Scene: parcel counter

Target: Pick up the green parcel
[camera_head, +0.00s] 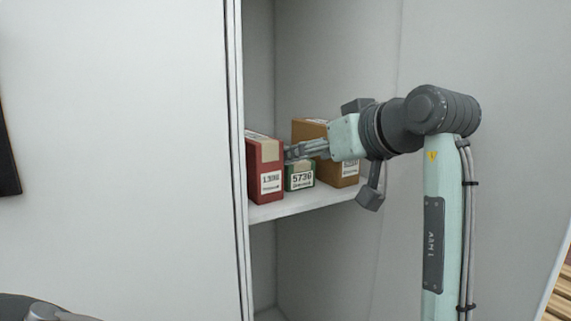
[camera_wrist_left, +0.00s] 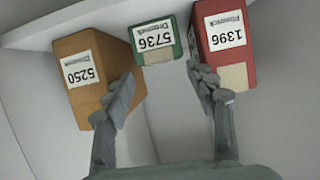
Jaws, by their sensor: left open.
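The green parcel (camera_head: 300,177), labelled 5736, stands on a shelf between a red and a brown parcel. My left gripper (camera_head: 292,151) is in front of and above it in the head view, covering part of its top. In the left wrist view, upside down, the green parcel (camera_wrist_left: 158,42) lies beyond the gap between the fingers of my left gripper (camera_wrist_left: 163,84). The jaws are open and empty. One finger overlaps the brown parcel in that picture, the other the edge of the red one; contact cannot be told. My right gripper is not in view.
The red parcel (camera_head: 265,167), labelled 1396, stands close on the left of the green one. The brown parcel (camera_head: 310,131), labelled 5250, stands on its right. The shelf (camera_head: 290,207) sits in a narrow grey cabinet with a side wall (camera_head: 235,160) on the left.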

